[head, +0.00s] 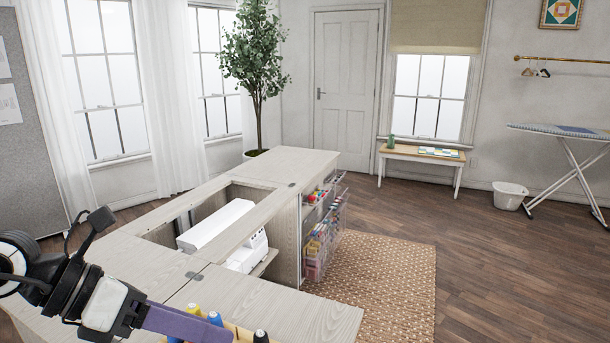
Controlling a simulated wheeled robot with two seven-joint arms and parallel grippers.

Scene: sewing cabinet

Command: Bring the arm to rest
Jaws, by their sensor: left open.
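My left gripper (128,314) is at the bottom left, over the near part of the pale wood sewing cabinet (290,312). Its white and black body points to the right. Its jaws are open, though the fingertips do not show clearly. A flat purple strip (188,323) shows right at its front end; I cannot tell whether it touches the gripper. Several thread spools, one of them blue (215,318), stand close to the right of the gripper, cut off by the bottom edge. My right gripper is out of the picture.
A white sewing machine (216,226) sits in the cabinet's open well. Wire baskets (323,229) of coloured supplies hang on the cabinet's right side. A woven rug (385,268) covers the floor there. The cabinet's far top (290,163) is clear. An ironing board (565,131) stands far right.

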